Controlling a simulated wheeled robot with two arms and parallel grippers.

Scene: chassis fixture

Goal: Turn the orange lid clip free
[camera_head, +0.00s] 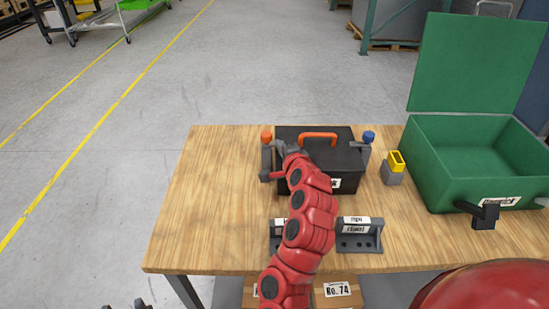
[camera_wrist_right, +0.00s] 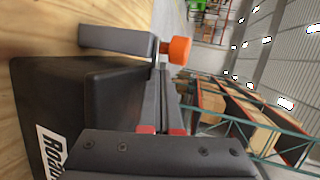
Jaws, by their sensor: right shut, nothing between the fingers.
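The black case (camera_head: 345,160) stands on the table with an orange handle (camera_head: 318,135) on its lid. The grey clip with an orange knob (camera_head: 266,136) is at its left end. In the right wrist view the orange knob (camera_wrist_right: 179,50) sits on the clip's grey arm (camera_wrist_right: 118,39). My right gripper (camera_head: 280,147) is shut and empty over the case's left end, just right of the clip. Its fingers (camera_wrist_right: 161,70) reach close to the knob; contact is unclear. My left gripper (camera_head: 128,305) barely shows at the bottom edge.
A clip with a blue knob (camera_head: 369,136) is at the case's right end. A grey block with a yellow top (camera_head: 397,162) and an open green box (camera_head: 455,180) stand to the right. A grey labelled bracket (camera_head: 359,234) is in front. The table's left is clear.

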